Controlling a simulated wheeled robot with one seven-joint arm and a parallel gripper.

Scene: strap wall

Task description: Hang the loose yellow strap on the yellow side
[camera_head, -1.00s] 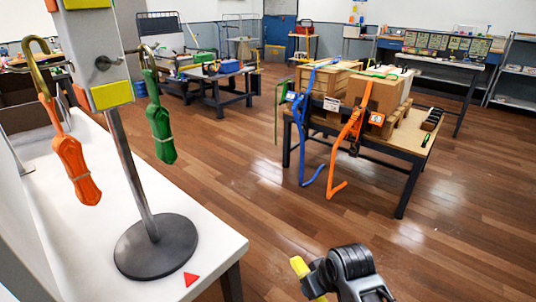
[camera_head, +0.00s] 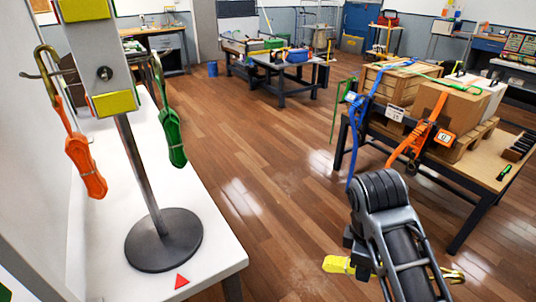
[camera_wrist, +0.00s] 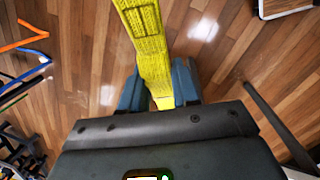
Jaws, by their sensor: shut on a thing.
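The yellow strap (camera_wrist: 150,45) is pinched between the blue-grey fingers of my gripper (camera_wrist: 160,88) in the wrist view. In the head view my gripper is mostly hidden behind my arm. The yellow strap (camera_head: 338,264) sticks out left of the arm, with a metal hook (camera_head: 453,276) on the right, over open floor. The strap stand (camera_head: 140,170) is on the white table at left. It has yellow squares on its upright. An orange strap (camera_head: 86,165) hangs on its left hook and a green strap (camera_head: 172,138) on its right hook.
A wooden table (camera_head: 470,177) at right holds boxes with blue (camera_head: 360,115) and orange (camera_head: 415,140) straps. Floor between the tables is clear.

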